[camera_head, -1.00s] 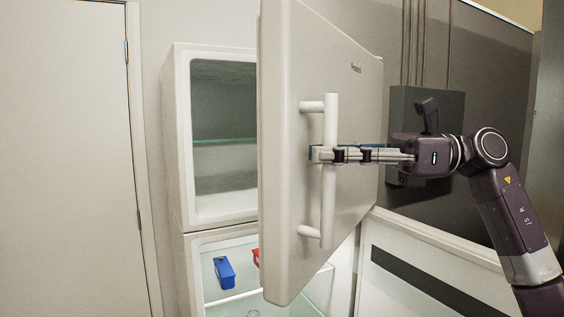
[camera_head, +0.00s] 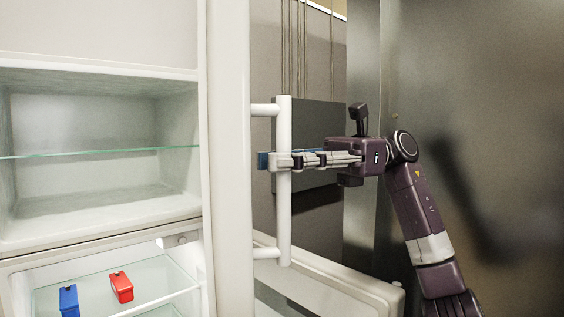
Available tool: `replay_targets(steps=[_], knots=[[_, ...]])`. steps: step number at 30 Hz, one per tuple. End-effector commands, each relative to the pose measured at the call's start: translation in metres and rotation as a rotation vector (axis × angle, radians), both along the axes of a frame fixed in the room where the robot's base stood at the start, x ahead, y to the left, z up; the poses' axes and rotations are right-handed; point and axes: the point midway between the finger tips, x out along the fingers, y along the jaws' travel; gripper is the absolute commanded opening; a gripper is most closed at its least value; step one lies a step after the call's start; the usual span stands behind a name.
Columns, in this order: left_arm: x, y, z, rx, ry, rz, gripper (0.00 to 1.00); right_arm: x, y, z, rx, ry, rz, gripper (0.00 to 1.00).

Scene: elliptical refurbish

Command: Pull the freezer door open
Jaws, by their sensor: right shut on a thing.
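The white freezer door (camera_head: 230,150) is swung wide open and shows nearly edge-on. Its white vertical bar handle (camera_head: 284,215) stands out to the right of the door. My right gripper (camera_head: 280,161) is shut on the handle, around its upper middle, with the arm coming from the right. The freezer compartment (camera_head: 95,180) is open to view at the left, empty, with one glass shelf (camera_head: 110,152). My left gripper is out of view.
Below, the fridge compartment is open too, with a blue box (camera_head: 69,300) and a red box (camera_head: 122,287) on a glass shelf. The lower door (camera_head: 335,285) stands open under my right arm. A dark metallic panel (camera_head: 480,130) fills the right side.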

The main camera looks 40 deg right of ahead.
Motion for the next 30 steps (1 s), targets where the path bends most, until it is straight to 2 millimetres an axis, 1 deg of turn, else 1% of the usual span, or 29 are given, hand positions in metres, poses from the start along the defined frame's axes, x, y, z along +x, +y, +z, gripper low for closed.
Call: replay_targets(steps=[14,15,19,20,26,30], knots=[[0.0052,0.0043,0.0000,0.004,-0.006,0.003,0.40,0.0011,-0.0001,-0.0015,-0.005,0.001,-0.001,0.00],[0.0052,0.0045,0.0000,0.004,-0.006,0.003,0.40,0.0011,-0.0001,-0.0014,-0.004,0.001,-0.001,0.17],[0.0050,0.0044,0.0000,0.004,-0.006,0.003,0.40,0.0010,-0.0002,-0.0011,-0.003,0.001,-0.001,0.32],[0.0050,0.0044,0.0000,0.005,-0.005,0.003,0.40,0.0010,-0.0002,-0.0010,-0.003,0.001,-0.001,0.33],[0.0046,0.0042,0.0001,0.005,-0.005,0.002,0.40,0.0008,-0.0004,-0.0006,-0.002,0.000,-0.001,0.33],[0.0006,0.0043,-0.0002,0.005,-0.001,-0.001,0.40,0.0008,-0.0004,0.0003,-0.001,0.000,-0.001,0.33]])
